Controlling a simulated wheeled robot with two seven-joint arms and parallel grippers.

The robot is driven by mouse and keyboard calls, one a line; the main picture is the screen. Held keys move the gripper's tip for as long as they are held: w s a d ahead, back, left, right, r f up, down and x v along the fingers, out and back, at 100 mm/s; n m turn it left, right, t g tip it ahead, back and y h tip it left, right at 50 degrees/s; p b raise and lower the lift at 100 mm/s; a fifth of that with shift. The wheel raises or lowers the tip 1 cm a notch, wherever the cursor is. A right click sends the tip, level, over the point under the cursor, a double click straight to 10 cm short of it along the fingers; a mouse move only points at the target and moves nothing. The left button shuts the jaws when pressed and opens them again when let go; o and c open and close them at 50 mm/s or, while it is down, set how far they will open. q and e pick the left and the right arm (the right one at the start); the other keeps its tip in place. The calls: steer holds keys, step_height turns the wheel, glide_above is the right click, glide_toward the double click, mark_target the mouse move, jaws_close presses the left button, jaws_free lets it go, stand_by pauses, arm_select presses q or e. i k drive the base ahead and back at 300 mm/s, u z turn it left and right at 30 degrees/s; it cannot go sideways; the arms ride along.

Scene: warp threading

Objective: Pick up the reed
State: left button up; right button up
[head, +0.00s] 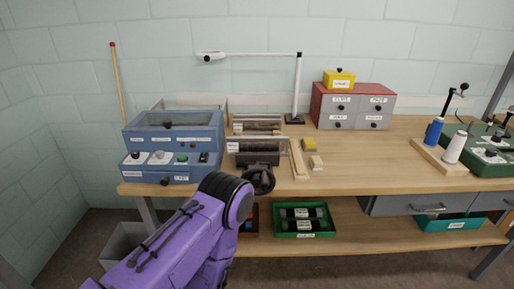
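A small loom-like bench unit (256,127) with wooden bars and dark rollers stands at the middle left of the bench. I cannot tell for sure which part is the reed. A long pale wooden bar (298,158) lies along the unit's right side. My purple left arm (195,230) comes in from the lower left and reaches the bench's front edge below this unit. A dark round shape (259,180) shows just past the arm's end. I cannot make out the fingers of my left gripper or anything held. My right gripper is not in view.
A blue control box (173,145) stands left of the unit. A lamp (298,90) and a drawer cabinet (352,106) stand behind. Spools (453,147) stand at right. The bench (370,165) is clear at centre right.

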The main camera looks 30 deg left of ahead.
mark_target(233, 143)
steer(key=k, duration=0.65)
steer(key=u, duration=0.05)
steer(key=i, duration=0.65)
steer(key=u, duration=0.6)
steer(key=i, duration=0.45)
steer(key=u, duration=0.4)
